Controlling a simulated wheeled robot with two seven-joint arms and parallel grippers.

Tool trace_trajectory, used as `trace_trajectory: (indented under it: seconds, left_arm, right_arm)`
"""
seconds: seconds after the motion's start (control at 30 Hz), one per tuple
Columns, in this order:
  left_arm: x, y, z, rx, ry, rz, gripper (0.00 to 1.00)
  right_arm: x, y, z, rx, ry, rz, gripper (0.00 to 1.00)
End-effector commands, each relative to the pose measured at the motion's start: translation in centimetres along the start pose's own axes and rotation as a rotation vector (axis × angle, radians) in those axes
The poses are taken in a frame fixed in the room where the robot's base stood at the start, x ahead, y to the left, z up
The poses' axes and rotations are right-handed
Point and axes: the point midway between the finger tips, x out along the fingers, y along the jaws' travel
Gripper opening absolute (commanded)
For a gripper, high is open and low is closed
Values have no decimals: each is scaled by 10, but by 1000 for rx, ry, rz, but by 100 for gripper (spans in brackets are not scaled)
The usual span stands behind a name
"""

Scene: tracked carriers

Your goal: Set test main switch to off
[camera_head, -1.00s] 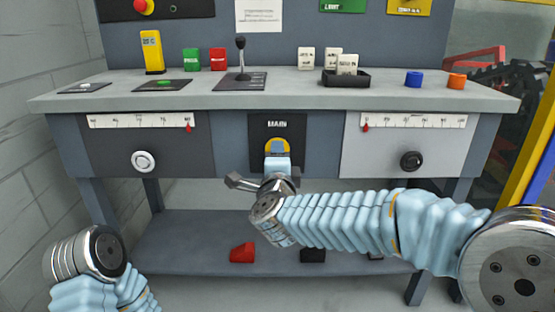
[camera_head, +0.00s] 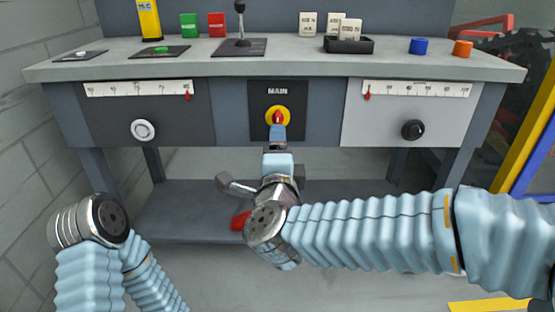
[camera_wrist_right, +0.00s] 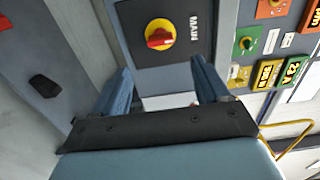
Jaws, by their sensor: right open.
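The MAIN switch is a yellow disc with a red handle (camera_head: 278,117) on a dark plate in the middle of the bench front. The handle looks upright relative to the MAIN label. It also shows in the right wrist view (camera_wrist_right: 160,34), beyond the fingertips. My right gripper (camera_head: 278,132) is just in front of and below the switch, its arm coming in from the right. In the right wrist view its two blue fingers (camera_wrist_right: 161,72) are spread with nothing between them, apart from the handle. My left arm shows at lower left; its gripper is out of view.
A white knob (camera_head: 143,130) and a black knob (camera_head: 413,130) sit on drawers either side, under white scales. On the benchtop stand a joystick (camera_head: 240,22), coloured blocks and a black tray (camera_head: 349,45). A red object (camera_head: 240,221) lies on the lower shelf.

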Motion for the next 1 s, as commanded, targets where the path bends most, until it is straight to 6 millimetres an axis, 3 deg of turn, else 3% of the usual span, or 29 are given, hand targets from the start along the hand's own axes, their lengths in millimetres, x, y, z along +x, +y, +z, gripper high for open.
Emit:
trace_trajectory:
  seconds: [0.1,0.23,0.57,0.67,0.77,0.83,0.93,1.0]
  left_arm:
    - [0,0,0,0,0,0,88]
    - [0,0,0,0,0,0,88]
    - [0,0,0,0,0,0,88]
    - [-4,2,0,0,0,0,88]
    - [-16,6,0,1,0,0,88]
    - [-28,11,0,2,0,0,88]
    - [-46,19,1,4,0,1,88]
    - [-57,24,1,6,0,1,88]
  right_arm:
    - [-20,-1,0,0,-2,-1,74]
    - [-31,0,0,0,-1,0,74]
    - [-33,0,0,-1,-1,0,74]
    - [-26,8,0,-39,-9,19,74]
    - [-4,40,-4,-170,-44,86,74]
    - [14,82,-10,-311,-101,174,74]
    - [26,164,-29,-531,-232,347,74]
    - [18,224,-47,-659,-351,479,74]
